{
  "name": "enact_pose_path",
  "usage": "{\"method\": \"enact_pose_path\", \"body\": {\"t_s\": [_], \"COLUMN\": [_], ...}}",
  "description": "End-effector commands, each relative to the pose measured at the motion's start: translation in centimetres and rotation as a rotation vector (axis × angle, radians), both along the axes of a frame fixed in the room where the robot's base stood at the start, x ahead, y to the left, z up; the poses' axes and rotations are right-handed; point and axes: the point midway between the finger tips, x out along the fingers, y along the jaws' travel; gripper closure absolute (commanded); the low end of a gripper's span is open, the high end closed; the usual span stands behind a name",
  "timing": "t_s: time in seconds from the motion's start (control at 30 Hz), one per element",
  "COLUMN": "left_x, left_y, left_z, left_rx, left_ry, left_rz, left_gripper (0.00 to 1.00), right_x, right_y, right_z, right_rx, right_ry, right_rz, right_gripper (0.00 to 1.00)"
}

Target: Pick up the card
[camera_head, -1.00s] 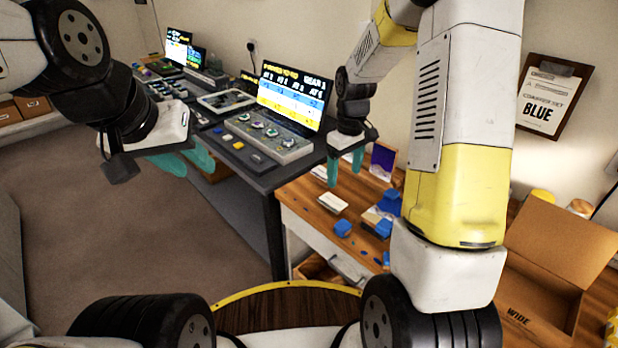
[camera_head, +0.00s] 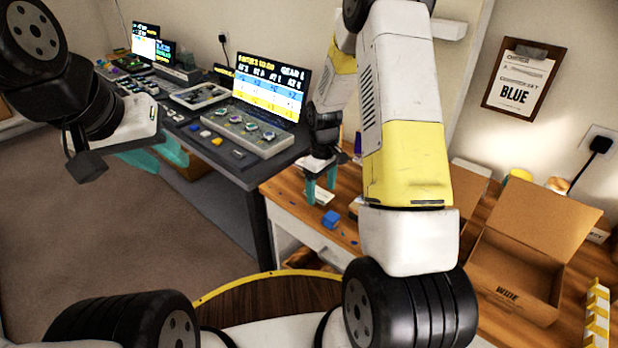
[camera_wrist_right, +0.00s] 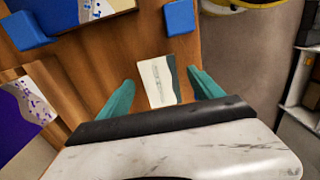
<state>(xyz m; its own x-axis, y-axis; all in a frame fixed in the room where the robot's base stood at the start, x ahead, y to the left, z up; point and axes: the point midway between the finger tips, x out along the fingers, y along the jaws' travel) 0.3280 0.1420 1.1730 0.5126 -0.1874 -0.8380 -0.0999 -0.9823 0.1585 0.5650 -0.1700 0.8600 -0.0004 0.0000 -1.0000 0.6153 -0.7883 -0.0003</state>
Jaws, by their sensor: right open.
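The card (camera_head: 324,196) is a small white piece lying on the wooden desk. In the right wrist view the card (camera_wrist_right: 157,82) shows a pale face with a dark green strip along its right side. My right gripper (camera_head: 321,189) is over the card, its teal fingers apart. In the right wrist view its fingers (camera_wrist_right: 162,92) stand on either side of the card, with gaps, and hold nothing. My left gripper (camera_head: 168,162) is off to the left in front of the dark bench, its fingers apart and empty.
A blue block (camera_head: 330,219) lies close to the card; another blue block (camera_wrist_right: 180,16) shows in the wrist view. An open cardboard box (camera_head: 520,255) stands at the right. A dark bench (camera_head: 262,165) with consoles and a screen (camera_head: 271,92) adjoins the desk.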

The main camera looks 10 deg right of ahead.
Motion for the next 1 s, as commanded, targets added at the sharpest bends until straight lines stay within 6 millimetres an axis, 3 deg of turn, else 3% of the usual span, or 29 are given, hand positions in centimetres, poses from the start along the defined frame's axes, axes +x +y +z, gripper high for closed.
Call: {"method": "enact_pose_path", "body": {"t_s": [0.9, 1.0], "left_x": [0.0, 0.0], "left_y": [0.0, 0.0], "left_z": [0.0, 0.0], "left_rx": [0.0, 0.0], "left_ry": [0.0, 0.0], "left_rz": [0.0, 0.0], "left_gripper": [0.64, 0.64], "right_x": [0.0, 0.0], "right_y": [0.0, 0.0], "right_z": [-0.42, -0.42], "right_rx": [0.0, 0.0], "right_ry": [0.0, 0.0], "right_rz": [0.0, 0.0], "right_gripper": [0.25, 0.44]}}
